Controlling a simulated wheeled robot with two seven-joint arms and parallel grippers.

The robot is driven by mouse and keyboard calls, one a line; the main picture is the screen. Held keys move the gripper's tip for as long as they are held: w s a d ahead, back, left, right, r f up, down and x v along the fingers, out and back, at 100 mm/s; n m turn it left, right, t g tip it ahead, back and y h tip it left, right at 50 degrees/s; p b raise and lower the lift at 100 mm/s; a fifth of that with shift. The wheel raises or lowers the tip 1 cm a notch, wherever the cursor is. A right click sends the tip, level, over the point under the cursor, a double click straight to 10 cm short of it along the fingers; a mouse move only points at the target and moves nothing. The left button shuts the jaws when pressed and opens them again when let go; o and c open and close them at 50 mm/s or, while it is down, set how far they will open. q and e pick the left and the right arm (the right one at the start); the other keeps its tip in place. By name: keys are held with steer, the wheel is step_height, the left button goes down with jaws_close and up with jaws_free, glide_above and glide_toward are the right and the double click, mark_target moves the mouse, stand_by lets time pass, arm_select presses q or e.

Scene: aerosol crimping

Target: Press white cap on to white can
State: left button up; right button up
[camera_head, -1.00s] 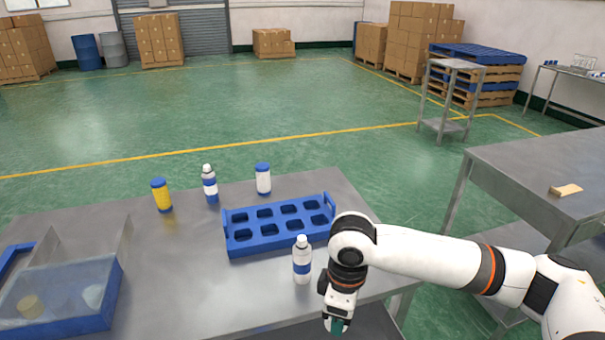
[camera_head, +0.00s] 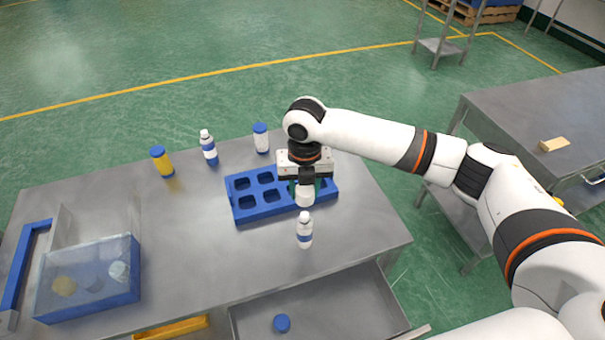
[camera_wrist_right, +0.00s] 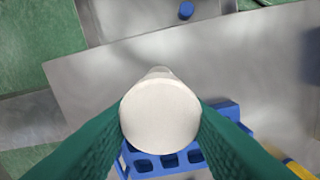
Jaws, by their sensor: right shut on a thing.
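My right gripper (camera_head: 304,190) points down over the table, shut on a white cap (camera_head: 304,197). In the right wrist view the cap (camera_wrist_right: 160,117) sits between the two green fingers. A white can (camera_head: 304,236) with a blue band and narrow white top stands upright on the table, just below and in front of the cap. In the head view cap and can top look very close; I cannot tell if they touch. In the wrist view the cap hides most of the can (camera_wrist_right: 159,71). My left gripper is not in view.
A blue rack (camera_head: 247,214) with empty holes stands behind the can, partly hidden by my gripper. A yellow container (camera_head: 162,163), a blue-white bottle (camera_head: 209,150) and a blue-capped white container (camera_head: 261,140) stand farther back. An open drawer (camera_head: 350,308) holds a blue cap (camera_head: 282,323).

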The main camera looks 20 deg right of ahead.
mark_target(304, 212)
steer(key=shift+s+f+b, duration=0.1)
steer(key=shift+f+b, duration=0.5)
steer(key=shift+b, duration=0.05)
step_height(304, 212, down, 4)
steer(key=b, duration=0.4)
steer(key=shift+r, duration=0.15)
steer(key=shift+f, duration=1.4)
steer(key=shift+p, duration=1.1)
stand_by(0.4)
steer(key=o, duration=1)
steer(key=shift+o, duration=0.6)
